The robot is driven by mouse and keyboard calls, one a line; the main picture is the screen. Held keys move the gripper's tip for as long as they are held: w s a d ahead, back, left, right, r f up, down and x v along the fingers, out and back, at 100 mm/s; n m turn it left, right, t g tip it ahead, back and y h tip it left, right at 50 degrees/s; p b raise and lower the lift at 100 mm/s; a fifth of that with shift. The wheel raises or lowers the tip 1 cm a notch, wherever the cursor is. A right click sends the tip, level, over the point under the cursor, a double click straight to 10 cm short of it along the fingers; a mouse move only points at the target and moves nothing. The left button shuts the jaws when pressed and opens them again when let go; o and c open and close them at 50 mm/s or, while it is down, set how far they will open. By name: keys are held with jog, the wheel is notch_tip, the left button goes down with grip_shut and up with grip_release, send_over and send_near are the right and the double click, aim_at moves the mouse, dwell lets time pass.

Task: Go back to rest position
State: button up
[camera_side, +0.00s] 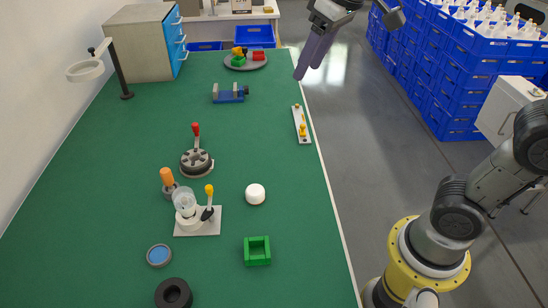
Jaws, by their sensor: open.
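My gripper (313,55) is at the top of the view with its two purple fingers apart and nothing between them. It is in the air, beyond the right edge of the green table (110,190) in the picture. A clear glass bulb (184,200) stands upright on a white base plate (208,228), at the front left of the table. A lever with a yellow knob (209,190) rises from the same plate. My gripper is well away from all of these.
An orange-handled tool (167,178), a red-knobbed round fixture (196,160), a white cap (255,194), a green tray (257,259) and a black ring (173,294) stand on the table. A blue vise (229,96) and turntable (245,64) are farther back. Blue crates (440,75) stand right.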

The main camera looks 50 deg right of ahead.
jog(key=s+d+f, duration=0.1)
jog(key=s+f, duration=0.4)
jog(key=s, duration=0.2)
jog(key=s+d+f+t, duration=0.1)
jog(key=s+d+f, duration=0.1)
jog(key=s+f, duration=0.4)
jog(key=shift+s+d+m, duration=0.25)
jog(key=shift+s+m, duration=0.15)
jog(key=shift+s, duration=0.8)
jog(key=shift+r, duration=0.1)
